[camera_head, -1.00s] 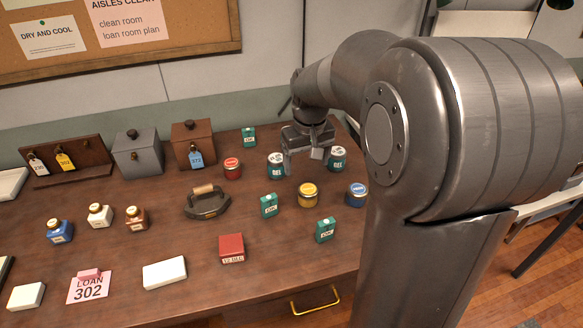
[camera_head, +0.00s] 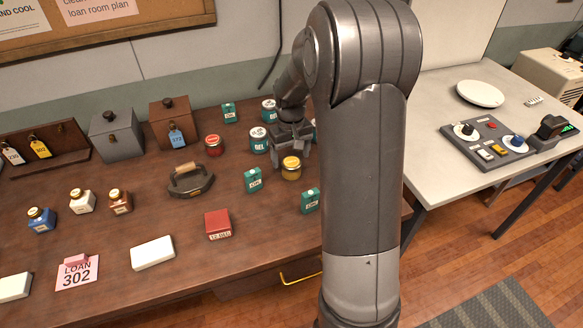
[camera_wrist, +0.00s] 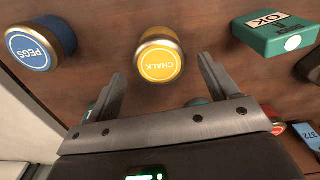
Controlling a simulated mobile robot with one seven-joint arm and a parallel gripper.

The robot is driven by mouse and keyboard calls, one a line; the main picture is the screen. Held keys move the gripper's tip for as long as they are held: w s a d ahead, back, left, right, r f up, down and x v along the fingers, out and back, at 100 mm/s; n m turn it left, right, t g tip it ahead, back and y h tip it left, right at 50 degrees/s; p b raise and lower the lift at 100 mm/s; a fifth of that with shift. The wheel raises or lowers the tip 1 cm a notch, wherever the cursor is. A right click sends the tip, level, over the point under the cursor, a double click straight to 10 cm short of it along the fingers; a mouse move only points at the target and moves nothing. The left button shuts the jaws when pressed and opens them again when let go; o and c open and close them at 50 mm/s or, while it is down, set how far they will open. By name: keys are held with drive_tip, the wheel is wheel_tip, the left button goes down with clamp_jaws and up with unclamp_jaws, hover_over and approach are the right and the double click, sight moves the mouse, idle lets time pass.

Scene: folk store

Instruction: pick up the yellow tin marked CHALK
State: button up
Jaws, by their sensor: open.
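The yellow tin marked CHALK (camera_wrist: 159,62) shows in the wrist view, upright on the wooden table, just beyond and between my fingertips. In the head view the yellow tin (camera_head: 291,168) stands right by my gripper (camera_head: 292,150). In the wrist view my gripper (camera_wrist: 160,75) is open, with one finger on each side of the tin's near edge and nothing held. I cannot tell whether the fingers touch the tin.
A blue PEGS tin (camera_wrist: 40,46) stands left of the yellow tin in the wrist view; a green OK box (camera_wrist: 274,36) lies to its right. Green boxes (camera_head: 253,180) and a GEL tin (camera_head: 258,140) are close by. A red box (camera_head: 218,224) stands nearer the front.

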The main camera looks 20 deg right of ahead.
sight(291, 161)
drive_tip(key=f, duration=0.4)
drive_tip(key=shift+s+f, duration=0.15)
drive_tip(key=shift+s, duration=0.1)
drive_tip(key=shift+c, duration=0.2)
drive_tip(key=c, duration=1.1)
